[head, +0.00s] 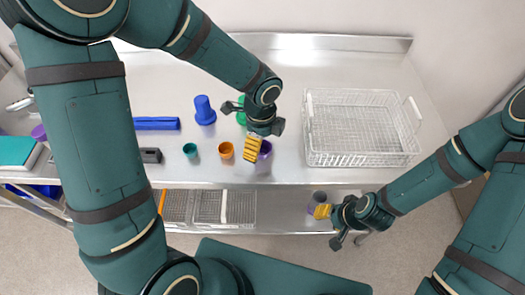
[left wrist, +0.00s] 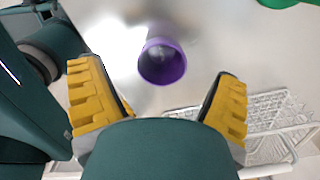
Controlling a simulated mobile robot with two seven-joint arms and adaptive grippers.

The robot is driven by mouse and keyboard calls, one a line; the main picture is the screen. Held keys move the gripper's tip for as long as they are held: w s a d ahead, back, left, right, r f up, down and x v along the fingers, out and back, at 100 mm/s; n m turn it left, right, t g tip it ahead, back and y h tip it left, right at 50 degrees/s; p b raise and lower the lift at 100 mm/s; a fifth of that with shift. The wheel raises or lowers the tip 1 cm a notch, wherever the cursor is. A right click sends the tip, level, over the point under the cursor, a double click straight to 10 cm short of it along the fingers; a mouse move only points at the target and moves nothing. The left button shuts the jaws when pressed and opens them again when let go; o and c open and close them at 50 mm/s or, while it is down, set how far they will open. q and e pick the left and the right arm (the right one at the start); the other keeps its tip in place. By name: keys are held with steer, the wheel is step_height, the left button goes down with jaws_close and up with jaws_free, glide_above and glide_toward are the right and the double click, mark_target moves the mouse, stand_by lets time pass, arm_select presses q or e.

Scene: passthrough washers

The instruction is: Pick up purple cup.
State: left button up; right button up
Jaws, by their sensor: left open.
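The purple cup (head: 266,148) stands on the steel table, partly hidden behind my left gripper (head: 252,148) in the head view. In the left wrist view the purple cup (left wrist: 162,64) shows its open mouth, ahead of and between the two yellow fingers. My left gripper (left wrist: 157,72) is open with nothing between its fingers, and no contact with the cup shows.
An orange cup (head: 226,150) and a teal cup (head: 190,150) stand left of my left gripper. A blue cup (head: 204,110) and a green object (head: 241,112) are behind. A wire basket (head: 360,160) stands to the right. Wire racks (head: 225,207) lie on the lower shelf.

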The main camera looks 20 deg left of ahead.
mark_target(263, 152)
arm_select(q)
steer(key=f, duration=0.2)
steer(key=f+b, duration=0.1)
steer(key=f, duration=0.2)
steer(key=shift+w+d, duration=0.1)
steer(key=shift+d, duration=0.1)
steer(key=c, duration=1.3)
